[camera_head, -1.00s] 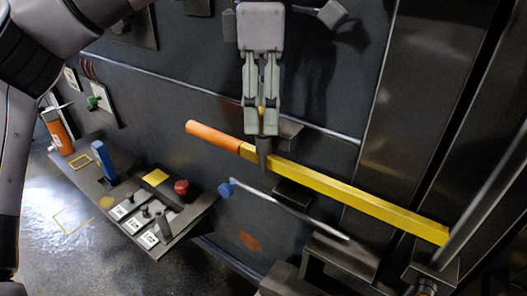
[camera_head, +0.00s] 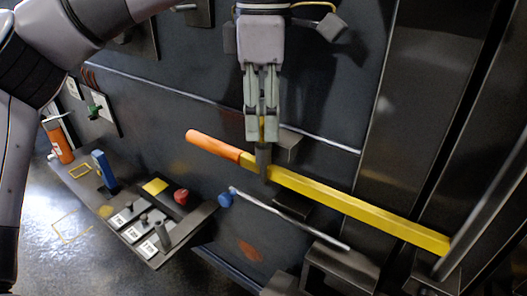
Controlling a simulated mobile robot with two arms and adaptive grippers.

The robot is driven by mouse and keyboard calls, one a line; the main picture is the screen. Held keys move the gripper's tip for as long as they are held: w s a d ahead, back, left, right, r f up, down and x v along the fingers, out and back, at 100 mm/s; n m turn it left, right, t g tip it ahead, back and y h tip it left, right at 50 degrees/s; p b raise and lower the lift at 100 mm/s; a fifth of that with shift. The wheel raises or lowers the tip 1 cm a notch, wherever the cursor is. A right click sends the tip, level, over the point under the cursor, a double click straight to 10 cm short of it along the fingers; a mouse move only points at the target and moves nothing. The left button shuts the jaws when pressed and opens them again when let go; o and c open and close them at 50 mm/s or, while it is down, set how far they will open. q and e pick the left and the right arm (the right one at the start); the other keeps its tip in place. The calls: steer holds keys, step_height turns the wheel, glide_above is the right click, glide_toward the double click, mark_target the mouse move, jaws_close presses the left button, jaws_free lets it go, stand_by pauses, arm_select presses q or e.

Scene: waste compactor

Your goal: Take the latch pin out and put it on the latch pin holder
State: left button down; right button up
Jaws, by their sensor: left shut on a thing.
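My left gripper (camera_head: 262,138) is shut on the latch pin (camera_head: 264,162), just above the long latch bar (camera_head: 355,208). The pin is a small dark grey peg with a bit of yellow showing between the fingers. Its lower end overlaps the bar near where the orange handle (camera_head: 212,145) meets the yellow part. I cannot tell whether it is in the bar or in front of it. A small dark bracket (camera_head: 290,147) sits on the wall just right of the fingertips. I cannot tell whether it is the latch pin holder. My right gripper is not in view.
A rod (camera_head: 290,220) with a blue knob (camera_head: 226,197) slants below the bar. A control console (camera_head: 140,245) with a red button (camera_head: 181,196) and a blue upright part (camera_head: 104,170) stands at the lower left. An orange cylinder (camera_head: 62,146) stands at the far left.

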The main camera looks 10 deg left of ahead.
arm_select(q)
steer(key=shift+r+p, duration=0.5)
stand_by(0.7)
steer(key=shift+r+p, duration=0.3)
steer(key=shift+r, duration=0.05)
step_height(320, 180, up, 10)
steer(key=p, duration=0.9)
stand_by(1.1)
